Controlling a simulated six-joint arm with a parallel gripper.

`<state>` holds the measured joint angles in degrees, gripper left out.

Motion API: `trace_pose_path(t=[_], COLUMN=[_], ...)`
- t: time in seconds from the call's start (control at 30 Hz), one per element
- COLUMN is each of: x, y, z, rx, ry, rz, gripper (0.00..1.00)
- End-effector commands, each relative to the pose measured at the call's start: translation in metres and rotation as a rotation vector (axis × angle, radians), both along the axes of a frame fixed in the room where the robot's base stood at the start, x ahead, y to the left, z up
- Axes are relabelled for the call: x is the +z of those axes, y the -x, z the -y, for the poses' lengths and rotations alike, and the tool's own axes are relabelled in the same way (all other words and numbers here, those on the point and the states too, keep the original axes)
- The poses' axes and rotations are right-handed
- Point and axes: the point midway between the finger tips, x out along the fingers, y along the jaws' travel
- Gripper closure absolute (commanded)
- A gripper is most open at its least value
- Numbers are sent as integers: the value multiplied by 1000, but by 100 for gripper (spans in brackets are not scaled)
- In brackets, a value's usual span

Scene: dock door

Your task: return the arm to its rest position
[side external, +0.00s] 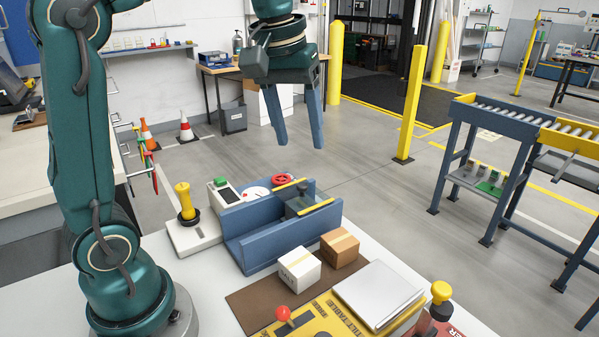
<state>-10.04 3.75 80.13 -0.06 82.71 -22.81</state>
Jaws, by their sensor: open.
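My gripper (297,143) hangs above the far side of the white work table, with its two blue-grey fingers pointing down. The fingers are apart and nothing is between them. It is clear of everything on the table. My green arm stands at the left of the side external view, and its top runs out of the picture.
Below my gripper is a blue channel-shaped fixture (246,258). In front lie a white box (299,268), a brown box (339,247) and a yellow tilt table (330,316). A yellow-topped lever (185,200) stands left. A roller conveyor (510,113) stands right.

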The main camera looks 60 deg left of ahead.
Motion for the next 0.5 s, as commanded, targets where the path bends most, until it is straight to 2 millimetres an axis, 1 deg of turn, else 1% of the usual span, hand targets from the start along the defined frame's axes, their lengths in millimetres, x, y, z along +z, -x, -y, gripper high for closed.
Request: trace_pose_path(t=[0.03, 0.1, 0.23, 0.37, 0.5], x=[4, 5, -1, -17, -42], y=[13, 29, 59, 87, 111], z=[8, 16, 30, 41, 47], rx=[-37, -89, -190, -296, -402], ry=[-9, -22, -48, -77, -109], rz=[29, 62, 121, 177, 221], gripper=[41, 41, 41, 41, 41])
